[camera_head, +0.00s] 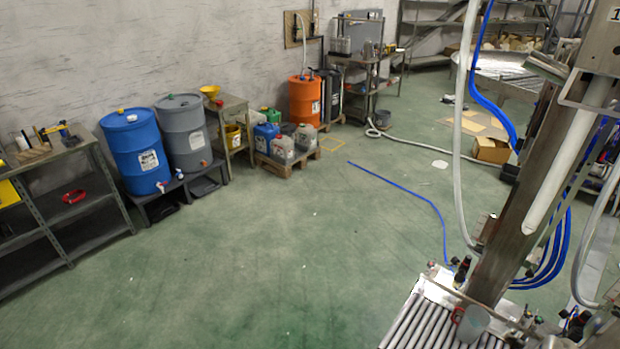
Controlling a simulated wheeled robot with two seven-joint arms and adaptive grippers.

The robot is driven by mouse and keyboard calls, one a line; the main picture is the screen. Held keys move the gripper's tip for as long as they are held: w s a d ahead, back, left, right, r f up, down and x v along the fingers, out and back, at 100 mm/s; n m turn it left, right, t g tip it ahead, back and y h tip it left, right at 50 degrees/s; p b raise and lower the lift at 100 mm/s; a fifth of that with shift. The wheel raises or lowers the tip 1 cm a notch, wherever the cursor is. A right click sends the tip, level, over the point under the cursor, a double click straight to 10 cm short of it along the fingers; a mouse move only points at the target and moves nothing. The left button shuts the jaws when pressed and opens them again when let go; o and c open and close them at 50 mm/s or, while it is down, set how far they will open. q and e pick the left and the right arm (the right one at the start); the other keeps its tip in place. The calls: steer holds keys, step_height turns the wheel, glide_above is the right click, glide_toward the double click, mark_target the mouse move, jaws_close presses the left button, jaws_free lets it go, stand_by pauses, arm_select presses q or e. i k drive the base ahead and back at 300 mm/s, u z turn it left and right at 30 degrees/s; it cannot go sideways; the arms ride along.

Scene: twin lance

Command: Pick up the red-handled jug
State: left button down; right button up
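I cannot make out a red-handled jug for certain. Several small jugs and canisters stand close together on a low wooden pallet (287,167) by the wall. Among them are a pale grey jug (283,151), a second pale jug (306,138) and a blue canister (264,138). Their handles are too small to tell the colour. A small red object (75,196) lies on the middle shelf of the rack at the left; its kind is unclear. Neither of my grippers is in view.
A blue drum (133,150) and a grey drum (184,130) stand on a low stand by the wall. An orange drum (304,100) is farther back. A blue hose (405,190) lies on the floor. A roller conveyor (420,322) is at lower right. The green floor between is open.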

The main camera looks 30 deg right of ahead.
mark_target(475, 319)
steer(key=i, duration=1.55)
steer(key=z, duration=0.95)
steer(key=i, duration=0.8)
steer(key=z, duration=1.4)
steer(key=i, duration=0.6)
steer(key=z, duration=0.5)
